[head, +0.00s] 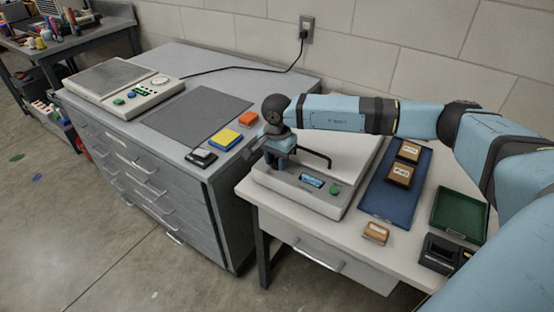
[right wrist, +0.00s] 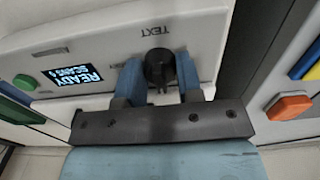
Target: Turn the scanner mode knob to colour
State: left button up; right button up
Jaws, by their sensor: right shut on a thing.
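The flatbed scanner (head: 325,195) stands on the white table. Its front panel has a small lit display (head: 312,180) and a green button (head: 335,191). In the right wrist view the display (right wrist: 72,76) reads "READY" and shows upside down. The black mode knob (right wrist: 159,62) is on that panel beside the label "TEXT" (right wrist: 157,31). My right gripper (head: 277,163) reaches down to the panel's left end, and its fingers (right wrist: 159,78) are shut on the knob, one on each side. The knob is hidden in the head view. My left gripper is not in view.
A blue tray (head: 379,207) with small labelled boxes lies right of the scanner.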

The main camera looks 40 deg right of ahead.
aim_at(277, 158)
jog(key=o, duration=0.9)
jog(key=shift+r, duration=0.15)
pick_arm(q)
jog(key=shift+p, duration=0.45)
pick_arm(e)
notch_tip(277, 158, up, 14)
jog(key=shift+f, duration=0.15)
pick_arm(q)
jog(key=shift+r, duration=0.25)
